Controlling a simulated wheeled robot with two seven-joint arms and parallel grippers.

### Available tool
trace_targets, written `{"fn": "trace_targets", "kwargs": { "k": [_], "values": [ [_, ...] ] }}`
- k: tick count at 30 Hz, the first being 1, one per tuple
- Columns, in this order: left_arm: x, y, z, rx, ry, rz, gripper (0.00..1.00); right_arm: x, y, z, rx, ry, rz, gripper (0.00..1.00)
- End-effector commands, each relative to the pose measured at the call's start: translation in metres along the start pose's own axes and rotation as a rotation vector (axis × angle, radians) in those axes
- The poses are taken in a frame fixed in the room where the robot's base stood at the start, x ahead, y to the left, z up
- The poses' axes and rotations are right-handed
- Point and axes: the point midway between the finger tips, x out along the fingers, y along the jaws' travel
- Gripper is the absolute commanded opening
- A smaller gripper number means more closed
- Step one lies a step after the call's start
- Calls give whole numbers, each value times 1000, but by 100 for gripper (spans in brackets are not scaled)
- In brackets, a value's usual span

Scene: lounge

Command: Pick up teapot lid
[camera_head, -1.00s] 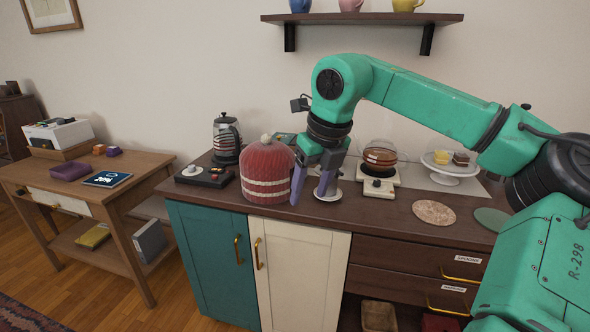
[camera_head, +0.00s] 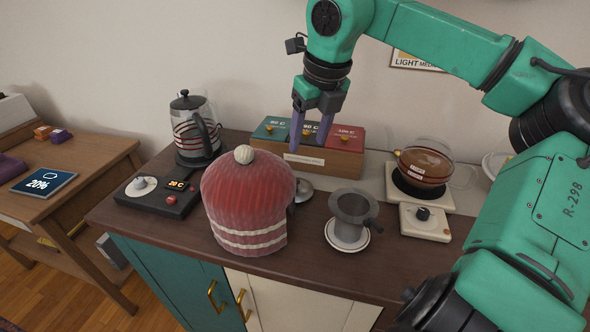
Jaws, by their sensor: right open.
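A small pale round piece with a knob, which looks like a lid (camera_head: 141,186), lies on a black device at the left of the counter. A grey metal disc (camera_head: 303,190) lies partly hidden behind the red knitted cozy (camera_head: 248,205); I cannot tell which of the two is the teapot lid. Any teapot under the cozy is hidden. A glass pot with brown liquid (camera_head: 425,166) sits on a warmer at the right. My right gripper (camera_head: 310,130) is open and empty, fingers pointing down in front of the tea box. My left gripper is not in view.
The tea box (camera_head: 322,160) with coloured sections stands at the back. A grey cup-like filter (camera_head: 352,215) stands on a saucer, near a white dial unit (camera_head: 424,222). A kettle (camera_head: 194,128) stands at back left. Bare counter (camera_head: 290,265) shows in front.

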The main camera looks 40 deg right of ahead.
Motion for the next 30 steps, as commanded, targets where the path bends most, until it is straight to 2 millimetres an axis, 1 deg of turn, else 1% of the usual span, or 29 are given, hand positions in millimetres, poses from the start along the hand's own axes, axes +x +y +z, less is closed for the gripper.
{"fn": "trace_targets", "kwargs": {
  "k": [2, 5, 12, 15, 20, 23, 24, 27, 30],
  "values": [
    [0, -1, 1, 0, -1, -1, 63, 1, 0, 0, 0, 0, 0, 62],
    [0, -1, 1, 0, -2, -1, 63, 12, 0, 0, -1, 3, 1, 62],
    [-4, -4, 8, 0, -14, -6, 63, 72, 1, 0, 0, 5, 3, 62],
    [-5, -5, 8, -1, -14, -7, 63, 88, 0, 0, 0, 4, 1, 62],
    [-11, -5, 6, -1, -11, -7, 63, 108, 1, 3, -1, 5, 0, 62],
    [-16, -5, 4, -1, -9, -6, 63, 125, 2, 6, 0, 6, -1, 62],
    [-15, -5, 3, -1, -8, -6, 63, 134, 2, 5, 0, 6, -1, 62],
    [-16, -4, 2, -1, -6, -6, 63, 145, 2, 5, 0, 2, 0, 62],
    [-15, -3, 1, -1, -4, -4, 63, 146, 2, 6, 0, 0, 0, 62]
  ]
}}
